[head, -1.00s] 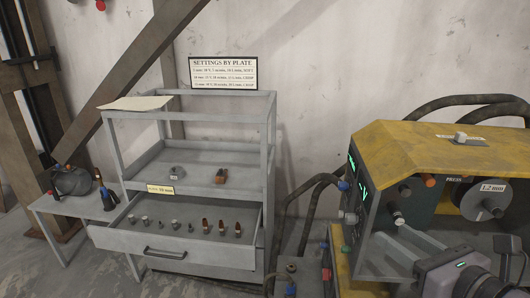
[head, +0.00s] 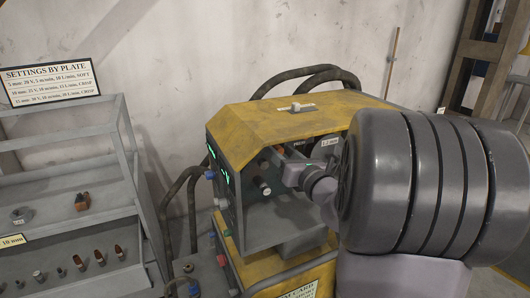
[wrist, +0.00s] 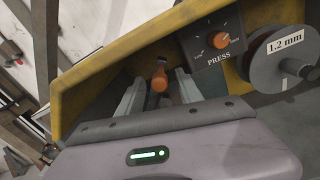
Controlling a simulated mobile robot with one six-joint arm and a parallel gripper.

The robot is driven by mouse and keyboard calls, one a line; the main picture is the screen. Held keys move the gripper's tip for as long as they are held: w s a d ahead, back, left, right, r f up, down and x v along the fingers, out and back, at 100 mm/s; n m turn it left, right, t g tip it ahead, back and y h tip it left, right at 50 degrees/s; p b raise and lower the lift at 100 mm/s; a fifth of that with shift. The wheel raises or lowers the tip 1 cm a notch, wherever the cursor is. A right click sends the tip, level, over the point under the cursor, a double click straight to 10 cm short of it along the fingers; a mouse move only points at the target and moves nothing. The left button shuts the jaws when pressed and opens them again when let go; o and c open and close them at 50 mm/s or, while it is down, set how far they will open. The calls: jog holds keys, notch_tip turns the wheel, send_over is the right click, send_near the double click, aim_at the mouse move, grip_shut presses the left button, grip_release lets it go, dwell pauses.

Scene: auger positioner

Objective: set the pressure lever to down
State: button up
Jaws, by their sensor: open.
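An orange-handled lever (wrist: 158,80) shows in the wrist view inside the open side of the yellow machine (wrist: 85,82). My gripper (wrist: 160,76) is open, with one finger on each side of the lever's handle. There are small gaps beside the handle; I cannot tell whether a finger touches it. A dark panel marked PRESS (wrist: 205,45) with an orange knob (wrist: 221,40) is just beyond, to the upper right. In the head view my arm hides the lever and most of the gripper, in front of the yellow machine (head: 275,125).
A wire spool marked 1.2 mm (wrist: 275,62) is right of the panel. Dark hoses (head: 310,72) arch behind the machine. A settings sign (head: 50,80) hangs on the wall.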

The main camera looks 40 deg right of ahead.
jog(key=shift+w+d, duration=0.1)
jog(key=shift+w, duration=0.5)
jog(key=shift+c, duration=0.4)
grip_shut()
dwell(0.6)
